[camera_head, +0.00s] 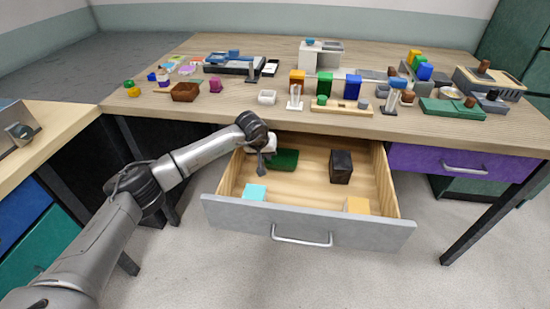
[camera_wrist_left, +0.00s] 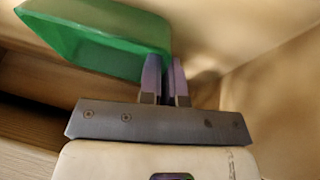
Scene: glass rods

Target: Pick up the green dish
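The green dish (camera_head: 286,159) is in the open drawer, toward its back left. My left gripper (camera_head: 264,165) reaches down into the drawer at the dish's left end. In the left wrist view the green dish (camera_wrist_left: 100,38) spans the upper left, and its near end wall meets the fingers. The left gripper's fingers (camera_wrist_left: 166,75) are close together, one on each side of that wall, with only a narrow gap. The fingers appear shut on the wall. I cannot tell whether the dish is off the drawer floor. My right gripper is not in view.
The drawer (camera_head: 300,190) also holds a dark block (camera_head: 341,167), a cyan block (camera_head: 255,192) and a yellow-orange block (camera_head: 357,205). The desk edge is close above the gripper. Its top (camera_head: 230,107) is crowded with blocks and holders. The drawer's middle is clear.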

